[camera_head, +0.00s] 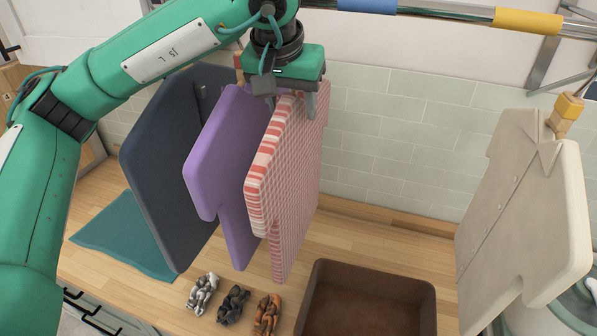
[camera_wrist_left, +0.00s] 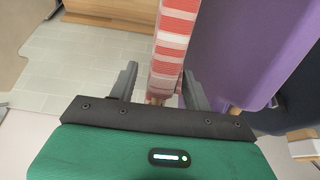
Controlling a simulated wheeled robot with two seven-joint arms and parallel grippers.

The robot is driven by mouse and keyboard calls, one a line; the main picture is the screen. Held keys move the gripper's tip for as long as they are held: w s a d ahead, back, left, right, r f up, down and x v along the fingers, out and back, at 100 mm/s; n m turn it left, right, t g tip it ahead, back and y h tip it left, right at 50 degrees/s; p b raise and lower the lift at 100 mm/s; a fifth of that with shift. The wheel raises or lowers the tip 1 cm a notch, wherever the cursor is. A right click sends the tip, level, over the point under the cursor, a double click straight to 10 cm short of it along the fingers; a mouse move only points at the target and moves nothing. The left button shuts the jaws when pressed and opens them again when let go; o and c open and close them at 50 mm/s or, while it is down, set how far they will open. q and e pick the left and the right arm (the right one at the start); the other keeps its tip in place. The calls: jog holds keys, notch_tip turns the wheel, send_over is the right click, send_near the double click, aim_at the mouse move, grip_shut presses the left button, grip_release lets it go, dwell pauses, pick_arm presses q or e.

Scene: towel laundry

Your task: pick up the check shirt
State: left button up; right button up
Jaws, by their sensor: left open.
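The check shirt (camera_head: 288,170), red and white, hangs upright below the rail area, to the right of a purple shirt (camera_head: 222,150). My left gripper (camera_head: 291,103) is at the top of the check shirt. In the left wrist view the open fingers (camera_wrist_left: 158,88) stand on either side of the check shirt's striped edge (camera_wrist_left: 172,45), with a gap visible on the left side. A wooden peg shows low between the fingers. The shirt's top is partly hidden by the gripper in the head view. My right gripper is not in view.
A dark garment (camera_head: 165,165) hangs left of the purple shirt. A beige shirt (camera_head: 525,215) hangs at the right from a wooden peg (camera_head: 565,112). Below are a brown bin (camera_head: 428,300), a teal cloth (camera_head: 125,235) and several knotted cloths (camera_head: 234,304) on the wooden counter.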

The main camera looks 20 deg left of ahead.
pick_arm(q)
jog(key=c, duration=1)
grip_shut()
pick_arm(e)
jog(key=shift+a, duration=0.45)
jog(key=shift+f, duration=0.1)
